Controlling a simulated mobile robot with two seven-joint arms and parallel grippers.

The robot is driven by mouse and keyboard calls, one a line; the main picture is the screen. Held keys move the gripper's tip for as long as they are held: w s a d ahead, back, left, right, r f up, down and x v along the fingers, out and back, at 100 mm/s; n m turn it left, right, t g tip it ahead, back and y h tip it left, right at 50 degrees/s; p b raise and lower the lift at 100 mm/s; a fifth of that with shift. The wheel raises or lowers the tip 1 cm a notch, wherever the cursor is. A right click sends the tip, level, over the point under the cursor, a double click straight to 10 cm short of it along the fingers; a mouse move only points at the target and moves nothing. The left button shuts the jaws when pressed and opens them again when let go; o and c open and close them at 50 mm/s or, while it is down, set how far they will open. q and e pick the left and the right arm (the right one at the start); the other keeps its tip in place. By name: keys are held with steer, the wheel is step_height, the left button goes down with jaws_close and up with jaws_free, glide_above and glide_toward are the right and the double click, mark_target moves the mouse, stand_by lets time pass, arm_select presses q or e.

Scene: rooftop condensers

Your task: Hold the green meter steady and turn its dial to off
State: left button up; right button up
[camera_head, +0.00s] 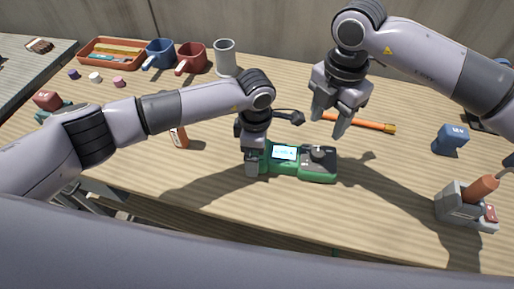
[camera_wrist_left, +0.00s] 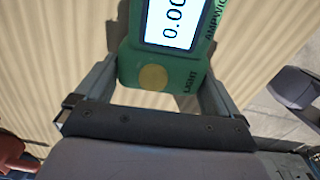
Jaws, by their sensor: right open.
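The green meter (camera_head: 290,172) lies flat on the wooden bench with its lit screen facing up. Its screen and a yellow button (camera_wrist_left: 153,77) show in the left wrist view. The dial (camera_head: 319,154) is on the dark right part of the meter; its setting is too small to read. My left gripper (camera_head: 256,170) is at the meter's left end, with a finger against each side of it in the left wrist view. My right gripper (camera_head: 330,123) is open and empty, above the bench and up and right of the dial, apart from the meter.
An orange-handled tool (camera_head: 368,124) lies behind the meter. A blue block (camera_head: 451,139) and a grey holder (camera_head: 462,206) with an orange-handled item stand at the right. Mugs (camera_head: 191,57), a grey cylinder (camera_head: 225,57) and an orange tray (camera_head: 84,56) are at the back.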

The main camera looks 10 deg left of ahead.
mark_target(318, 152)
steer(key=shift+o, duration=0.2)
steer(key=shift+w+r+n, duration=0.25)
steer(key=shift+w+n, duration=0.05)
steer(key=shift+n, duration=0.7)
steer(key=f+n, duration=0.3)
steer(key=n, duration=0.1)
steer(key=f+n, duration=0.3)
steer(key=n, duration=0.2)
steer(key=f+n, duration=0.4)
steer(key=n, duration=0.1)
steer(key=shift+s+f, duration=0.1)
steer(key=shift+s, duration=0.2)
steer(key=c, duration=1)
